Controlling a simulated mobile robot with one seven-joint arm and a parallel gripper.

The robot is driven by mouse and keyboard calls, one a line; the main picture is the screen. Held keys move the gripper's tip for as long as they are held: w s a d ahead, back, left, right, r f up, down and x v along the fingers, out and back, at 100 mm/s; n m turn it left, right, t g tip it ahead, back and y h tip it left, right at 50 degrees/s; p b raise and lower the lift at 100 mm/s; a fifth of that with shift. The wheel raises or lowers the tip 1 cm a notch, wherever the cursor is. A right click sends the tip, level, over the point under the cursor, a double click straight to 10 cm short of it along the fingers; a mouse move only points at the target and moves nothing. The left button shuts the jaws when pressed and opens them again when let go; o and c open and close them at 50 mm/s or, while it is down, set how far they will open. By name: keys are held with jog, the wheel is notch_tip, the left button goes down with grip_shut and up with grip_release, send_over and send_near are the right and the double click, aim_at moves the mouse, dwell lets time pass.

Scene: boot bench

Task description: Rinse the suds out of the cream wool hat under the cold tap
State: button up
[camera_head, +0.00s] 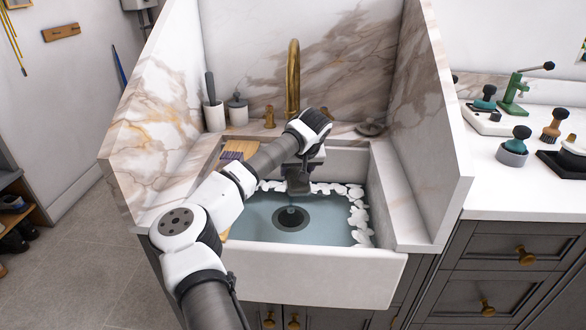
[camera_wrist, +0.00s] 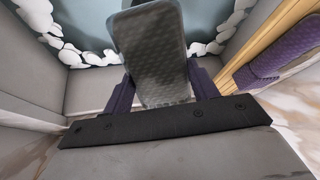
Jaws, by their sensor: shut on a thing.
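My gripper (camera_head: 297,186) is over the white sink (camera_head: 310,272), pointing down at the drain. In the wrist view my gripper (camera_wrist: 162,88) is shut on a grey, finely textured piece (camera_wrist: 155,55); I cannot tell what it is. Below it in the head view a small dark teal knob (camera_head: 291,211) stands at the dark round drain (camera_head: 291,224). Bluish water (camera_head: 335,226) covers the basin floor, with white suds (camera_head: 359,217) along its edges. The gold tap (camera_head: 293,78) rises behind my gripper. I cannot make out a cream wool hat in either view.
A wooden board (camera_head: 241,146) with a purple ribbed thing (camera_head: 230,156) lies at the sink's left. It also shows in the wrist view (camera_wrist: 280,52). Marble walls flank the sink. Pots (camera_head: 238,111) stand behind it. Brushes and holders (camera_head: 513,148) crowd the right counter.

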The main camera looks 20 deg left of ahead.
aim_at(303, 184)
jog(key=shift+s+d+b, duration=0.55)
jog(key=shift+s+d, duration=1.35)
jog(key=shift+s, duration=0.3)
jog(key=shift+r, duration=0.1)
jog(key=s+d+r+p, duration=0.1)
jog(key=s+d+r, duration=0.2)
jog(key=r, duration=0.1)
jog(key=shift+s+d, duration=0.2)
jog(key=shift+s, duration=0.15)
jog(key=shift+f, duration=0.1)
